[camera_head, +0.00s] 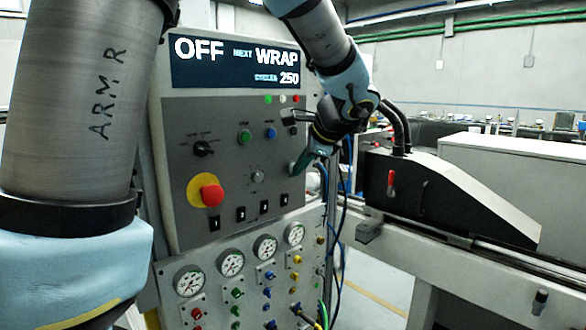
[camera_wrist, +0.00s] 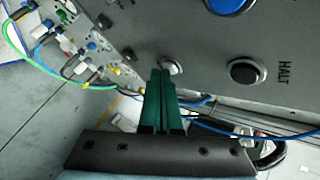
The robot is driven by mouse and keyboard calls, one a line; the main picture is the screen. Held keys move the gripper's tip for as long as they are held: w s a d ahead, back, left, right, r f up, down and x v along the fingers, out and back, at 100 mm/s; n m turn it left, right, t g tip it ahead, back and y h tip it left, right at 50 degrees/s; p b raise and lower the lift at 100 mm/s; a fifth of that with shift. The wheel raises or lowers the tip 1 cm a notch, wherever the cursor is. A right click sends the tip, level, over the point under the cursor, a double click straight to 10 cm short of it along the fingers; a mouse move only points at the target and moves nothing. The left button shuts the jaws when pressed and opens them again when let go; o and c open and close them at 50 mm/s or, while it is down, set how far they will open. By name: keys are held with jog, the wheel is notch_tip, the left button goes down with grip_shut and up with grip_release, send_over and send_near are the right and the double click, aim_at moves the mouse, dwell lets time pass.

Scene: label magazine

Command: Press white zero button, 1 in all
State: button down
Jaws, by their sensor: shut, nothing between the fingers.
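The white button (camera_wrist: 174,68) shows in the wrist view as a pale round cap in a metal ring on the grey panel. My fingertips partly cover it. No zero mark is readable on or beside it. My gripper (camera_wrist: 162,74) has two green fingers pressed together with nothing between them. The tips are at the button's left edge in the wrist view; I cannot tell whether they touch it. In the head view my gripper (camera_head: 299,165) is at the panel's right side, with the button's pale cap (camera_head: 292,168) just left of the tips.
The black HALT button (camera_wrist: 243,72) and a blue button (camera_wrist: 228,4) are close by. A red emergency stop (camera_head: 212,195) is lower left on the panel. Cables (camera_head: 345,215) hang right of the panel; gauges (camera_head: 265,248) are below.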

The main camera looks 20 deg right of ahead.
jog(key=shift+w+a, duration=0.1)
jog(key=shift+w, duration=0.05)
dwell(0.3)
jog(key=shift+s+d, duration=0.35)
jog(key=shift+s, duration=0.35)
jog(key=shift+s+d, duration=0.1)
jog(key=s, duration=0.1)
jog(key=s+d, duration=0.1)
jog(key=s, duration=0.1)
jog(key=s+d, duration=0.1)
jog(key=shift+s+d, duration=0.1)
jog(key=shift+s, duration=0.05)
dwell(0.7)
